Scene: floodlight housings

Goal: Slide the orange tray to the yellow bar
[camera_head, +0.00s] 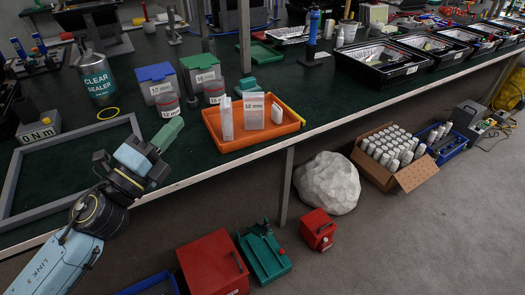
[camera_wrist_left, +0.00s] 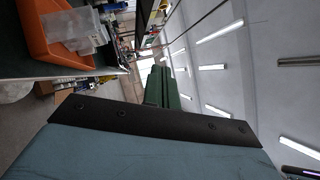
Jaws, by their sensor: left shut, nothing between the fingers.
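My left gripper (camera_head: 172,132) is left of the tray, close to the table's front edge and apart from the tray. Its green fingers are together with nothing between them; they also show in the wrist view (camera_wrist_left: 162,88). My right gripper is not in view.
A grey frame (camera_head: 30,168) lies on the table at left. A yellow ring (camera_head: 108,113) lies by the sealer can (camera_head: 97,78). Right of the tray the tabletop is mostly clear up to black bins (camera_head: 378,70).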

